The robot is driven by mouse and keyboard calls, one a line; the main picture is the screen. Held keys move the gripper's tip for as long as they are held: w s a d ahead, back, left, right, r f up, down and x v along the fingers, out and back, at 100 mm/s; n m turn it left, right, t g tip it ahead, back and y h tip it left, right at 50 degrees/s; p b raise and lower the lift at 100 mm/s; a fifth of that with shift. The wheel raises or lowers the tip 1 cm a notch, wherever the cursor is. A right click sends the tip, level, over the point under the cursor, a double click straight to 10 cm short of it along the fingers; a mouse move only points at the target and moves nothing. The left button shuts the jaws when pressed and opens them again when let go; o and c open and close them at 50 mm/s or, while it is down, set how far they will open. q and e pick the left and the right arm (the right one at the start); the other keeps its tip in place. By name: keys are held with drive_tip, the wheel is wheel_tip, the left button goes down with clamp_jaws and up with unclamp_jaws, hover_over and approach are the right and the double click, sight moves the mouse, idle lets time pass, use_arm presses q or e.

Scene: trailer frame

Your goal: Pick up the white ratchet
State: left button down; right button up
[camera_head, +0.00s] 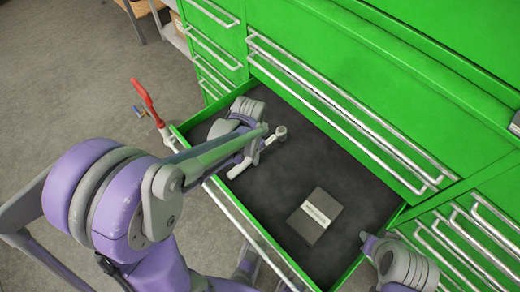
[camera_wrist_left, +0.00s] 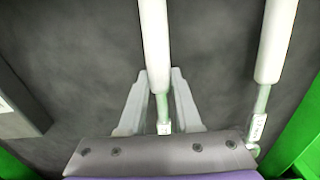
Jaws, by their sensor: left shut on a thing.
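The white ratchet (camera_wrist_left: 154,40) runs down the middle of the left wrist view, its pale grip at the top and a thinner metal shaft below. My left gripper (camera_wrist_left: 160,76) is shut on it, with one finger on each side of the shaft. A second, similar white-handled tool (camera_wrist_left: 275,42) lies to the right, apart from the fingers. In the head view, my left arm reaches into the open drawer and partly covers the white tools (camera_head: 280,132) near its left end.
The open green drawer (camera_head: 178,133) has a dark floor. A dark box with a white label (camera_head: 316,213) lies right of the tools. Bare floor separates them. The green cabinet (camera_head: 350,50) rises behind. A red-handled tool (camera_head: 145,97) shows beyond the drawer's left corner.

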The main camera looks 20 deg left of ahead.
idle(0.7)
use_arm(q)
wheel_tip(320, 180, up, 10)
drive_tip(key=shift+r+p, duration=0.1)
drive_tip(key=shift+p, duration=0.85)
drive_tip(key=c, duration=1.2)
unclamp_jaws()
clamp_jaws()
